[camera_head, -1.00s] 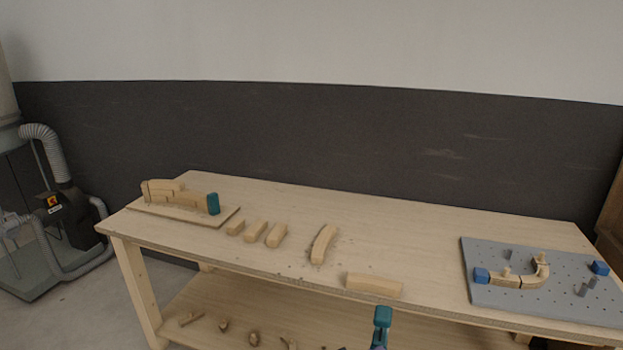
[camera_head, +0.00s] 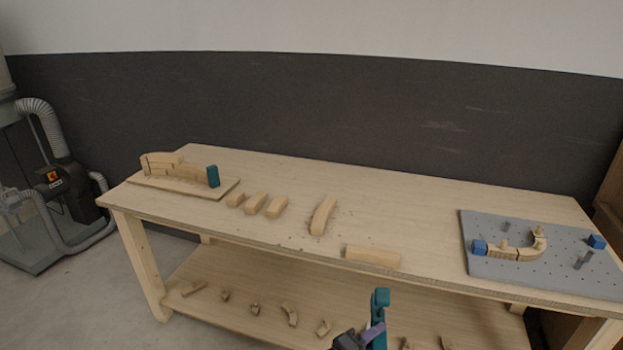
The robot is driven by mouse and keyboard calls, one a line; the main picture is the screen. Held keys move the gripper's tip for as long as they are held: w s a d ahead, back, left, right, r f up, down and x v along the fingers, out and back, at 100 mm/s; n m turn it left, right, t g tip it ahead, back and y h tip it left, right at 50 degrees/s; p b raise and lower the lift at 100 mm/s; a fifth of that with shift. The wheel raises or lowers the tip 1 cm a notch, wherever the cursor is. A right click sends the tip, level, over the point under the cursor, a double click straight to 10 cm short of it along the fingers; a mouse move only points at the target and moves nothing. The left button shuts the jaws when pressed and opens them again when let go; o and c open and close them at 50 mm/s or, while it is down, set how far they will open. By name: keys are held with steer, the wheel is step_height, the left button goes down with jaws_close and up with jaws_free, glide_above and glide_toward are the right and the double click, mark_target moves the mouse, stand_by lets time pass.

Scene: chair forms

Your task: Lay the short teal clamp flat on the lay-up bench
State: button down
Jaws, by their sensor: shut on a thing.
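My gripper (camera_head: 372,335) shows at the bottom edge, dark with a purple finger. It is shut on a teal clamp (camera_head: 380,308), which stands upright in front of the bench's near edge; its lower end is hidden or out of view. The clamp appears apart from the bench top. The lay-up bench (camera_head: 440,215) is a long pale wooden table with a lower shelf. Another teal clamp (camera_head: 213,176) stands at the end of a curved wooden stack on a thin board at the far left of the bench.
Several wooden blocks (camera_head: 323,216) lie along the bench top, one (camera_head: 372,256) near the front edge. A grey pegboard (camera_head: 560,272) with blue clamps and curved pieces takes up the right end. Bare surface lies between the blocks and pegboard. Small offcuts (camera_head: 290,315) lie on the shelf.

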steer(key=shift+w+d+f+n+t+y, duration=0.15)
steer(key=shift+w+f+t+y, duration=0.1)
steer(key=shift+f, duration=0.5)
steer(key=shift+w+f+n+t+y, duration=0.15)
steer(key=shift+f+t, duration=0.1)
steer(key=shift+f, duration=0.45)
steer(key=d+f, duration=0.6)
steer(key=d, duration=0.1)
steer(key=shift+f, duration=0.3)
steer(key=shift+a, duration=0.1)
